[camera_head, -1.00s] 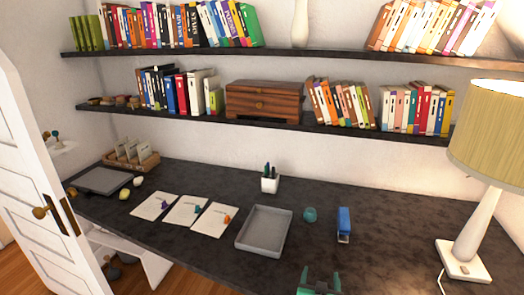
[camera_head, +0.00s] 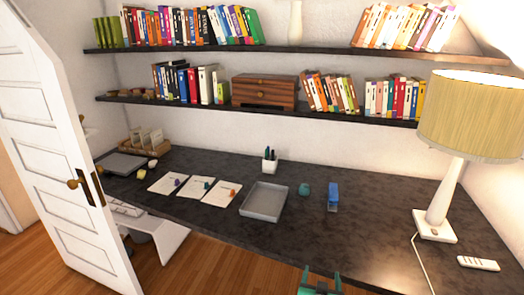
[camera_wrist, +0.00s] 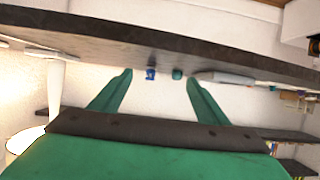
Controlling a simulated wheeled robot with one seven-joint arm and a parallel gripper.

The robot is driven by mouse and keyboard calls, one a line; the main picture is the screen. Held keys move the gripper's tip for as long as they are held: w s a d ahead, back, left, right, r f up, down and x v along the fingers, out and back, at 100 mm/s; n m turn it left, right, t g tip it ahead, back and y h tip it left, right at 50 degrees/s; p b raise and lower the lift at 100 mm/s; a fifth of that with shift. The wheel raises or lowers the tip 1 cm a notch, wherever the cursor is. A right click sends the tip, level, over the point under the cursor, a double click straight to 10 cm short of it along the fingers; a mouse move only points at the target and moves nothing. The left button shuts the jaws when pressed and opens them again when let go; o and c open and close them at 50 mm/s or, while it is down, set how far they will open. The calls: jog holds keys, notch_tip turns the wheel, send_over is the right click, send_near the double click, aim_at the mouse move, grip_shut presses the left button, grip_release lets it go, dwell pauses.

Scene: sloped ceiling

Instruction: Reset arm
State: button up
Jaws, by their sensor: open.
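My gripper (camera_head: 319,284) shows at the bottom edge of the head view, in front of the dark desk (camera_head: 300,232). Its two green fingers are spread apart in the wrist view (camera_wrist: 159,78), with nothing between them. The wrist view is upside down, with the desk edge (camera_wrist: 150,40) across the top. A blue stapler-like thing (camera_wrist: 150,74) and a small teal object (camera_wrist: 177,73) show beyond the fingertips, apart from them. Most of my arm is out of view.
The desk holds a grey tray (camera_head: 264,201), the teal object (camera_head: 304,189), the blue thing (camera_head: 333,196), papers (camera_head: 200,190), a pen holder (camera_head: 270,163), a lamp (camera_head: 436,222) and a remote (camera_head: 478,263). A door (camera_head: 75,150) stands at left. Wood floor (camera_head: 215,268) shows in front.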

jog(key=s+a+f+n+y, duration=0.1)
jog(key=s+a+f, duration=0.25)
jog(key=s, duration=0.45)
jog(key=s+a+f+t, duration=0.1)
jog(key=s+a+f, duration=0.2)
jog(key=s+a, duration=0.35)
jog(key=s+a+f+n+y, duration=0.1)
jog(key=s+a+f, duration=0.25)
jog(key=s, duration=0.65)
jog(key=s+a+r, duration=0.2)
jog(key=s+r, duration=0.1)
jog(key=s, duration=0.4)
jog(key=s+a+r+t+y, duration=0.1)
jog(key=s+a+r, duration=0.1)
jog(key=s, duration=0.6)
jog(key=s+a+r+n, duration=0.1)
jog(key=s+r, duration=0.3)
jog(key=s, duration=0.4)
jog(key=shift+a+r+y, duration=0.25)
jog(key=shift+a+y, duration=0.15)
jog(key=shift+a, duration=0.2)
